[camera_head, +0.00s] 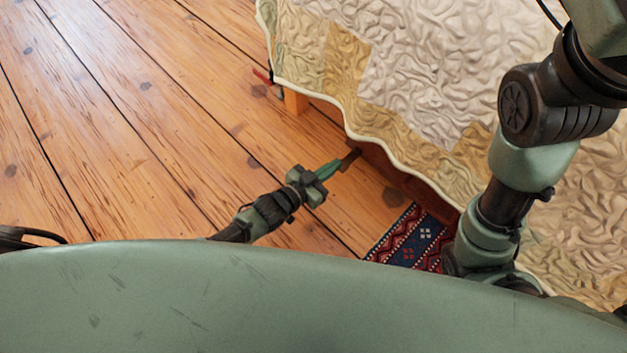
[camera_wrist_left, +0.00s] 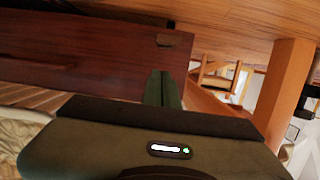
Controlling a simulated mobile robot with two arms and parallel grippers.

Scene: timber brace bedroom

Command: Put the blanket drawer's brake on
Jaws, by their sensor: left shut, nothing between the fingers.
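The blanket drawer shows as a dark red-brown wooden box (camera_head: 397,178) low under the bed's edge. Its face fills the left of the left wrist view (camera_wrist_left: 90,55). A small dark brown piece (camera_head: 350,158) sits at its near-left corner, and a small dark fitting shows near the drawer's edge in the left wrist view (camera_wrist_left: 172,41). I cannot tell for sure that this is the brake. My left gripper (camera_head: 330,169) is shut and empty, its green fingers pointing at that corner; whether they touch is unclear. My right gripper is not in view; only its arm shows.
A bed with a cream and tan quilt (camera_head: 430,70) covers the upper right, its hem hanging over the drawer. A wooden bed leg (camera_head: 294,101) and a small red piece (camera_head: 262,76) are farther left. A patterned rug (camera_head: 410,238) lies nearby. The plank floor (camera_head: 120,130) is clear.

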